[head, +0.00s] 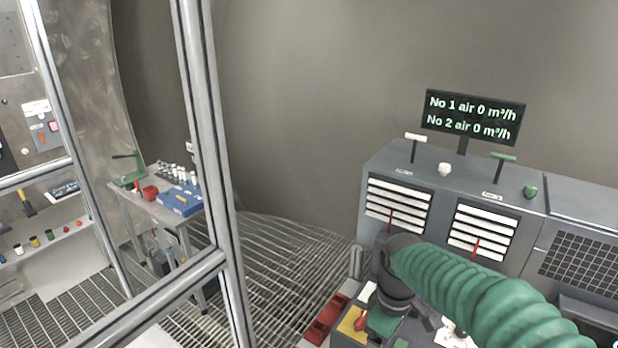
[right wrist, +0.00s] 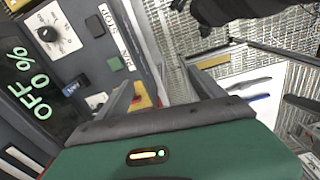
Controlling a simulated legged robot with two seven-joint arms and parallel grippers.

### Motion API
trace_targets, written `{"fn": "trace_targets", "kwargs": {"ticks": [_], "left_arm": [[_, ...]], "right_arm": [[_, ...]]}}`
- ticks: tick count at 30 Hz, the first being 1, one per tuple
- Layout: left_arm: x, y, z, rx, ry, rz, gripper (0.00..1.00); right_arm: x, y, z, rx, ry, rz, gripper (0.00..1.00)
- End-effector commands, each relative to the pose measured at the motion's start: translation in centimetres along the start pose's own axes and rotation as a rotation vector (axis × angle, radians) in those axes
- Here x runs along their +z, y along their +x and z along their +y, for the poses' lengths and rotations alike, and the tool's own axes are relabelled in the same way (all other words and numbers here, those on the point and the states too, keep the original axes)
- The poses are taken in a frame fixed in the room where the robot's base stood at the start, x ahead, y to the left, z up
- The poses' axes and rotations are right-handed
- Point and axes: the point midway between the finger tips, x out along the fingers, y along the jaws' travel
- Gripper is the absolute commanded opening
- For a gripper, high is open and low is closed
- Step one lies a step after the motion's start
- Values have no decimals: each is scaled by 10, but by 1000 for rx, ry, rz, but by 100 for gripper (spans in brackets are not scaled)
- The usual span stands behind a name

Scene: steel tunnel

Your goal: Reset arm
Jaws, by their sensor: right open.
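My right arm, in a green ribbed sleeve, enters the head view from the lower right and ends in a dark wrist joint over the low front part of the grey console (head: 455,185). In the right wrist view my right gripper (right wrist: 160,82) shows beyond its green housing. Its two grey fingers are apart, with nothing seen held between them. My left gripper is not in view.
A black sign (head: 472,118) reads 0 m³/h for No 1 and No 2 air. Metal frame posts (head: 213,160) cross the left side. A workbench (head: 160,210) with tools stands behind them. Grated floor (head: 280,260) lies open in the middle. Red trays (head: 326,318) sit near the console.

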Motion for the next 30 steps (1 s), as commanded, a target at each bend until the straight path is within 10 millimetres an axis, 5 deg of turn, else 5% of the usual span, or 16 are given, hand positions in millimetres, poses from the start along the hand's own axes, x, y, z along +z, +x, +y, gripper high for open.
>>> {"fn": "trace_targets", "kwargs": {"ticks": [8,18,30], "left_arm": [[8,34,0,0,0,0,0],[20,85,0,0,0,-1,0],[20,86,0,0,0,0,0]], "right_arm": [[36,70,-22,41,253,42,78],[116,178,-74,81,777,165,78],[127,186,-82,83,862,189,78]]}}
